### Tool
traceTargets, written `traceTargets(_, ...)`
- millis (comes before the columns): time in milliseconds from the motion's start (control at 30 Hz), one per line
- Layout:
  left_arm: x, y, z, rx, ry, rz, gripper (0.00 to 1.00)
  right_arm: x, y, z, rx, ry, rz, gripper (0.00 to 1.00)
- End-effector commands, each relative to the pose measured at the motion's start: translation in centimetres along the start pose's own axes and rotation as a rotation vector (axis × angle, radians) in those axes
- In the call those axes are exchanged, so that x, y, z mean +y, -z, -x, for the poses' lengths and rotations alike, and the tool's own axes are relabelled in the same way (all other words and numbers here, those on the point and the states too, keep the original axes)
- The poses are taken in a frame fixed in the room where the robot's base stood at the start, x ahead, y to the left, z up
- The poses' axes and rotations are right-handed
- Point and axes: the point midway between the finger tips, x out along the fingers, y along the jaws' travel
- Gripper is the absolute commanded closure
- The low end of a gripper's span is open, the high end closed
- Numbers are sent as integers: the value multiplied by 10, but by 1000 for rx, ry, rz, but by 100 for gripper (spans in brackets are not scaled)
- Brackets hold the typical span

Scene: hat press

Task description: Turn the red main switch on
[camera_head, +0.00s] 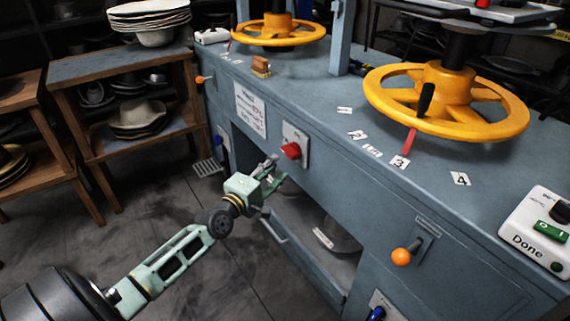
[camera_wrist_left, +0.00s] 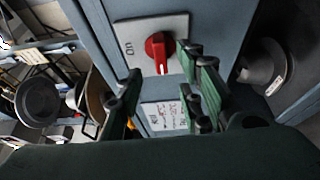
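The red main switch (camera_head: 291,150) is a red knob on a light plate on the front of the blue-grey press bench. In the left wrist view the red knob (camera_wrist_left: 158,48) has a white mark pointing down in the picture, and the word ON is on the plate to its left. My left gripper (camera_head: 273,170) is just in front of and below the switch, apart from it as far as I can tell. My right gripper is not in view.
An orange-knobbed lever (camera_head: 401,256) sticks out of the bench front at right. An open shelf below the switch holds a grey hat form (camera_head: 338,236). Yellow handwheels (camera_head: 445,100) stand on the bench top. A wooden shelf with hats (camera_head: 137,118) stands at left.

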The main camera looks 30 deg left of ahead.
Motion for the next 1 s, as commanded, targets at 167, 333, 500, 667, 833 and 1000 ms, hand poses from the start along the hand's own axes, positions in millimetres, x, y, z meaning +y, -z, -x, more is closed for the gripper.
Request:
traceTargets(167,0,0,-28,1,-2,0,66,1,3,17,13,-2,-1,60)
traceTargets(333,-1,0,-53,0,0,-2,66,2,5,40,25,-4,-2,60)
traceTargets(500,-2,0,-67,0,2,-3,66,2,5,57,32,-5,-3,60)
traceTargets(667,-1,0,-71,0,4,-3,66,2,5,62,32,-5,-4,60)
traceTargets(833,-1,0,-71,0,4,-4,66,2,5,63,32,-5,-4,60)
traceTargets(1000,-1,0,-70,0,3,-4,79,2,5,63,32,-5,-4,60)
